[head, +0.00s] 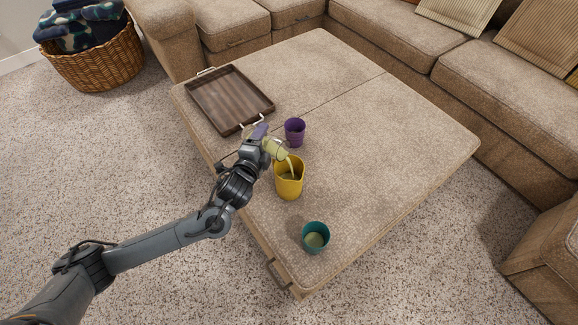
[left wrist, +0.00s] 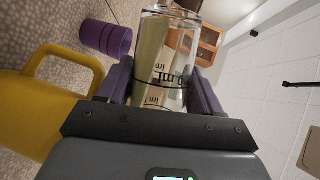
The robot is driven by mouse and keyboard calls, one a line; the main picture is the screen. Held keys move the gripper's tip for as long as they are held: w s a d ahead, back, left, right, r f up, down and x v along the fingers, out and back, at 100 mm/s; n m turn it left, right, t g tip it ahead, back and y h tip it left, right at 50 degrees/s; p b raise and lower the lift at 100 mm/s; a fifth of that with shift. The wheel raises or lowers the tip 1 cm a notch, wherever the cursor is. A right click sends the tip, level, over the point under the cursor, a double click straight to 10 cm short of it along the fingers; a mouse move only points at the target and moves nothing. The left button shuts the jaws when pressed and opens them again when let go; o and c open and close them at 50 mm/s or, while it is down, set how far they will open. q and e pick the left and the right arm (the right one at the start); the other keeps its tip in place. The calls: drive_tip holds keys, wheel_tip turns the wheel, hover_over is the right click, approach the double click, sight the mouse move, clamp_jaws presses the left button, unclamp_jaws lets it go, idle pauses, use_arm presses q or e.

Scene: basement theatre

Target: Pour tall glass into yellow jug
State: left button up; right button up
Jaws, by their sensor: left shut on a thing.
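My left gripper (head: 264,141) is shut on the tall glass (head: 277,149), which is clear and holds a pale yellowish liquid. The glass is tilted to the right, with its mouth over the yellow jug (head: 289,183). A pale stream runs from the glass into the jug, which stands upright on the ottoman. In the left wrist view the glass (left wrist: 163,58) is between the two fingers, and part of the yellow jug (left wrist: 50,105) shows at the left. My right gripper is not in view.
A purple cup (head: 294,128) stands just behind the jug, and a teal cup (head: 315,237) with pale contents stands in front of it. A wooden tray (head: 230,98) lies on the ottoman's left back part. The ottoman's right part (head: 400,130) is clear.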

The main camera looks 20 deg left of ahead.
use_arm(q)
drive_tip(key=shift+d+f+m+t, duration=0.15)
drive_tip(key=shift+m+t, duration=0.25)
drive_tip(key=shift+m, duration=0.2)
idle(0.8)
drive_tip(key=shift+r+p, duration=0.2)
drive_tip(key=shift+p, duration=0.15)
drive_tip(key=shift+d+r+m+y, duration=0.15)
drive_tip(key=shift+m+y, duration=0.15)
drive_tip(key=shift+m, duration=0.1)
drive_tip(key=shift+r+p, duration=0.1)
drive_tip(key=shift+p, duration=0.3)
drive_tip(key=shift+f+b, duration=0.3)
drive_tip(key=shift+b, duration=0.1)
drive_tip(key=shift+a+f+n+b, duration=0.2)
drive_tip(key=shift+f+n+b, duration=0.05)
drive_tip(key=shift+n+b, duration=0.3)
drive_tip(key=shift+a+r+n+g, duration=0.15)
drive_tip(key=shift+r+n+g, duration=0.15)
drive_tip(key=shift+r+n, duration=0.05)
drive_tip(key=shift+w+a+n+p, duration=0.1)
drive_tip(key=shift+a+n+p, duration=0.15)
drive_tip(key=shift+n+p, duration=0.05)
drive_tip(key=shift+h, duration=0.5)
